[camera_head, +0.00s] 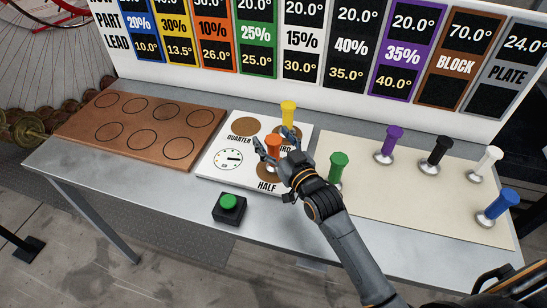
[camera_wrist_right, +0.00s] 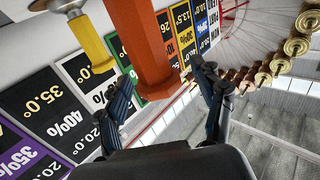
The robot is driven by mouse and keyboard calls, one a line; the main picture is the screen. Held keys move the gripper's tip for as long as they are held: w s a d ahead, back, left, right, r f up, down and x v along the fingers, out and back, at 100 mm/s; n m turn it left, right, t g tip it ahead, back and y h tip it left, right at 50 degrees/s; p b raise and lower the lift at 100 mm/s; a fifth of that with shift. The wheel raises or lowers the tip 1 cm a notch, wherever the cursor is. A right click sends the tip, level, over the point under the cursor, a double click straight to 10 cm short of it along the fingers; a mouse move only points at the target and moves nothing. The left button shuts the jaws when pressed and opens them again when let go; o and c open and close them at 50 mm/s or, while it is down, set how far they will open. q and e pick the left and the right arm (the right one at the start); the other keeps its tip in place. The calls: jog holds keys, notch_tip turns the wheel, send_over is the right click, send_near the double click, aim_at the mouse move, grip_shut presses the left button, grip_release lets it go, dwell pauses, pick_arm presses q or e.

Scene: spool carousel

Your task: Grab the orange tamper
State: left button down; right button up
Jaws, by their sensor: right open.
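The orange tamper (camera_head: 273,146) stands upright on the white board (camera_head: 217,177), by the spot marked HALF; the fingers partly hide its lower part. My right gripper (camera_head: 272,143) is open, with its fingers on either side of the orange handle. In the right wrist view, the orange handle (camera_wrist_right: 150,50) rises between the two spread fingers (camera_wrist_right: 165,90). I cannot tell whether either finger touches it. My left gripper is not in view.
A yellow tamper (camera_head: 288,113) stands just behind the orange one, and a green one (camera_head: 338,166) to the right. Purple, black, white and blue tampers stand on the cream mat (camera_head: 400,198). A green button (camera_head: 229,202) sits in front; a brown board (camera_head: 90,128) is left.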

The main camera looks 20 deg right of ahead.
grip_shut()
jog(key=shift+r, duration=0.1)
